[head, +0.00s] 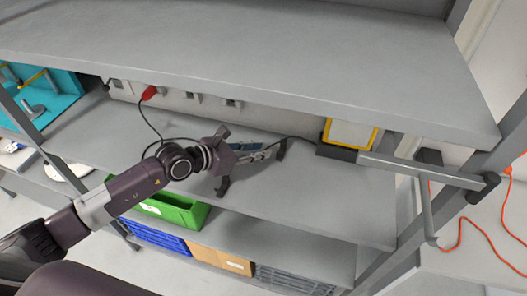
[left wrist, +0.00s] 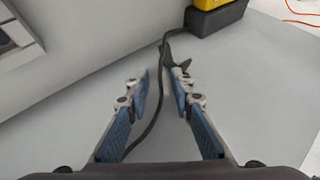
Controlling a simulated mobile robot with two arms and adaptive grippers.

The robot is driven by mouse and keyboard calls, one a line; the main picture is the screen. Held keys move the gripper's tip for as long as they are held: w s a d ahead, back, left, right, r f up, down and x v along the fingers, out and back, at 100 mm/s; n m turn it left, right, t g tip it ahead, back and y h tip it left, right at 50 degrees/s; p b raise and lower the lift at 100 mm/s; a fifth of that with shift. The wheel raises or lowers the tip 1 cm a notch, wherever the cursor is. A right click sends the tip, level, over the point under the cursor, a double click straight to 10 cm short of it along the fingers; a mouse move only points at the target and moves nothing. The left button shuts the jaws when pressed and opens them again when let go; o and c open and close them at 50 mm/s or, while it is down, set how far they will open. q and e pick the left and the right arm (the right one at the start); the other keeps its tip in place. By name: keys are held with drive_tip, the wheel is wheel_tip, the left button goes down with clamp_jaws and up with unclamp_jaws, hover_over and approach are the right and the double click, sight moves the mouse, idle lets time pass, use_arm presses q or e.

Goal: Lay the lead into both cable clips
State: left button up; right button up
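A thin black lead (head: 150,122) runs from a red plug (head: 149,92) at the back panel, drops toward the shelf and passes behind my left arm. It shows again (head: 298,138) near a yellow-framed device on a dark base (head: 338,153). Two small grey clips, a left one (head: 192,97) and a right one (head: 233,103), sit on the back panel; the lead is in neither. My left gripper (head: 268,151) is low over the shelf. In the left wrist view its fingers (left wrist: 163,73) are open, with the lead (left wrist: 153,122) running between them, ungripped. My right gripper is out of view.
An upper shelf (head: 260,60) overhangs the back of the working shelf (head: 310,195). A grey bar (head: 425,170) crosses the right end. Below are a green crate (head: 185,211) and blue crates. A turquoise box (head: 55,100) stands at the left. The shelf's front right is clear.

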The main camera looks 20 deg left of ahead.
use_arm(q)
drive_tip(key=shift+b+x, duration=0.45)
drive_tip(key=shift+x, duration=0.65)
clamp_jaws()
drive_tip(key=shift+r, duration=0.1)
idle(1.1)
drive_tip(key=shift+r+p, duration=1.85)
drive_tip(key=shift+r, duration=0.3)
drive_tip(key=shift+w+d+r+p, duration=0.1)
drive_tip(key=shift+d+r+p, duration=0.05)
drive_tip(key=shift+r+p, duration=0.65)
